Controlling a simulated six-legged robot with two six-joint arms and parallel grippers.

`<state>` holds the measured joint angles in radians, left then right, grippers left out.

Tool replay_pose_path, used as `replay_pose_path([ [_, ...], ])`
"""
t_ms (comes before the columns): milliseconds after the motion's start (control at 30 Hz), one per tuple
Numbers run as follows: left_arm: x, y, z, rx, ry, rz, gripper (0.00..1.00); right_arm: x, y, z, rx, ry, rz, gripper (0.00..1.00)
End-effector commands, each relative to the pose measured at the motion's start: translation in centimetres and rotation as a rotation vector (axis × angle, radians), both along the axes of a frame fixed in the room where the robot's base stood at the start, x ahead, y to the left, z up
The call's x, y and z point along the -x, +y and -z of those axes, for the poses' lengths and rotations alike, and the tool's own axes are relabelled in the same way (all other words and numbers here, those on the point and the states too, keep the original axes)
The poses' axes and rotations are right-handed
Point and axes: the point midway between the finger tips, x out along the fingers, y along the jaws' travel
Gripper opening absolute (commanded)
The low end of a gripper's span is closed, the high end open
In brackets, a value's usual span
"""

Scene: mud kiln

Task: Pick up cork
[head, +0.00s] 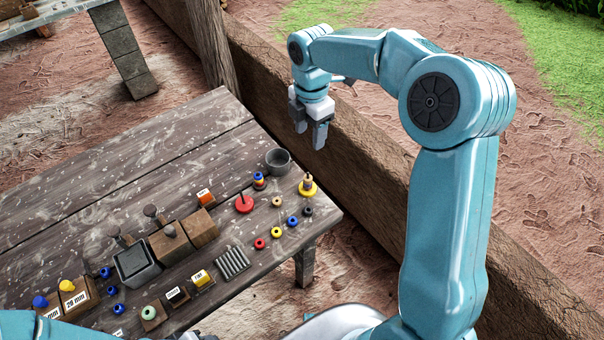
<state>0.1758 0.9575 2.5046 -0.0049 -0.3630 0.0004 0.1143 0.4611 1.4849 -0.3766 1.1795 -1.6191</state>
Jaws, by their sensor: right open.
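My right gripper (309,128) is open and empty, fingers pointing down, beyond the far right edge of the wooden table (110,185). No cork can be named for certain. A small tan round piece (277,201) lies on the table's right part, and a tan upright piece (308,182) stands on a yellow disc (307,190) near the right edge. Either could be cork; they are too small to tell. The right gripper is above and apart from both. Part of my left arm shows at the bottom left; a grey part, perhaps my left gripper (196,336), is cut off.
A grey cup (278,161) stands near the table's far edge. A red disc with a peg (244,203), several coloured rings, a ridged grey block (232,262), wooden blocks (198,228) and a square grey container (136,266) crowd the table. A thick beam (350,160) runs behind it.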

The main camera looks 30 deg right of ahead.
Motion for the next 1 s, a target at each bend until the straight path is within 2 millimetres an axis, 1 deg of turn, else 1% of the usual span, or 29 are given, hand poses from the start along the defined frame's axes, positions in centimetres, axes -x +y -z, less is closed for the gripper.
replay_pose_path([
  [67, 0.0, 0.0, 0.0, 0.0, 0.0, 0.0, 0.43, 0.3, -0.1, 0.3, 0.001, 0.003, -0.003, 0.56],
  [133, 0.0, 0.0, 0.0, 0.0, 0.0, 0.0, 0.43, 0.4, -0.2, 1.3, 0.001, 0.005, -0.004, 0.56],
  [400, 0.0, 0.0, -0.2, 0.0, 0.0, 0.0, 0.43, 0.8, -0.1, 7.6, 0.0, 0.007, -0.003, 0.56],
  [500, 0.0, 0.0, -0.3, 0.0, 0.0, 0.0, 0.43, 0.8, -0.1, 9.4, 0.0, 0.006, -0.003, 0.56],
  [600, 0.0, 0.0, -0.3, 0.0, 0.0, 0.0, 0.43, 0.7, 0.0, 10.5, 0.0, 0.003, -0.002, 0.56],
  [767, 0.0, 0.0, -0.6, 0.0, 0.0, 0.0, 0.43, 0.6, 0.1, 11.6, 0.0, 0.004, -0.003, 0.56],
  [900, 0.0, 0.0, -1.3, 0.0, 0.0, 0.0, 0.43, 0.5, 0.4, 13.9, -0.001, 0.006, -0.003, 0.56],
  [1000, 0.0, 0.0, -1.3, 0.0, 0.0, 0.0, 0.43, 0.4, 0.4, 15.4, 0.0, 0.004, -0.002, 0.56],
])
